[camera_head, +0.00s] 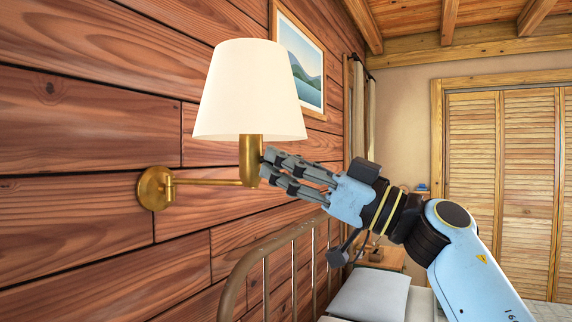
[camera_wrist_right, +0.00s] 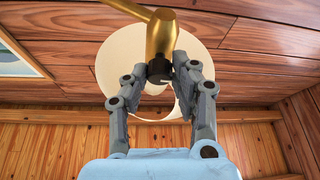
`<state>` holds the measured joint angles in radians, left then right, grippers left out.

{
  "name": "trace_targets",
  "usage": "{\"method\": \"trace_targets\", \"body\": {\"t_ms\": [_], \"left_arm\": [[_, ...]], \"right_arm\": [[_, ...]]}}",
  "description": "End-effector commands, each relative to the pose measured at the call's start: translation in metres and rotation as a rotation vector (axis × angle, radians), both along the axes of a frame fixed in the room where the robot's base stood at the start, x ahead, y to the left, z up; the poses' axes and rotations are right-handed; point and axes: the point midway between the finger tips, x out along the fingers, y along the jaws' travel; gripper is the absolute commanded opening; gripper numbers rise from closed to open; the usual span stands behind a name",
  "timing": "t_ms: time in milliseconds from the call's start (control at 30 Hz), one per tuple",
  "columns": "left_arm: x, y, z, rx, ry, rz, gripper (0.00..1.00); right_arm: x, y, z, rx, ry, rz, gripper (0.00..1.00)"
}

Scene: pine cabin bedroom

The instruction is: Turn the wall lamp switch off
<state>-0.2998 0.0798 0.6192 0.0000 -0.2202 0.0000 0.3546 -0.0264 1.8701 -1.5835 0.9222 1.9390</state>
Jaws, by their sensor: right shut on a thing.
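The wall lamp has a cream shade (camera_head: 250,95), a brass socket (camera_head: 250,160) and a brass arm reaching from a round wall mount (camera_head: 154,188). I cannot tell for sure whether it is lit. My right gripper (camera_head: 267,165) reaches in from the right, its fingertips at the right side of the socket. In the right wrist view, a small dark switch knob (camera_wrist_right: 159,70) sits at the end of the brass socket (camera_wrist_right: 162,35), and the fingertips of my right gripper (camera_wrist_right: 160,76) close on it from both sides. In the head view the fingers hide the knob. My left gripper is out of view.
The plank wall (camera_head: 90,120) runs along the left, with a framed picture (camera_head: 302,62) behind the lamp. A metal bed frame (camera_head: 283,245) and a pillow (camera_head: 370,295) are below my right arm. Louvred doors (camera_head: 525,150) stand at the back right.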

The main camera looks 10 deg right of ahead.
Motion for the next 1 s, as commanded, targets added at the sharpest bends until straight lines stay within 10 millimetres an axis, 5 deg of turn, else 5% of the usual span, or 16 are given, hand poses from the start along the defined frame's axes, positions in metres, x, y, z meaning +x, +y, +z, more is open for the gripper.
{"method": "trace_targets", "body": {"t_ms": [1000], "left_arm": [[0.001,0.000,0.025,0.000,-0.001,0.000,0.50]], "right_arm": [[0.003,-0.002,0.002,-0.299,-0.461,0.001,0.00]]}}
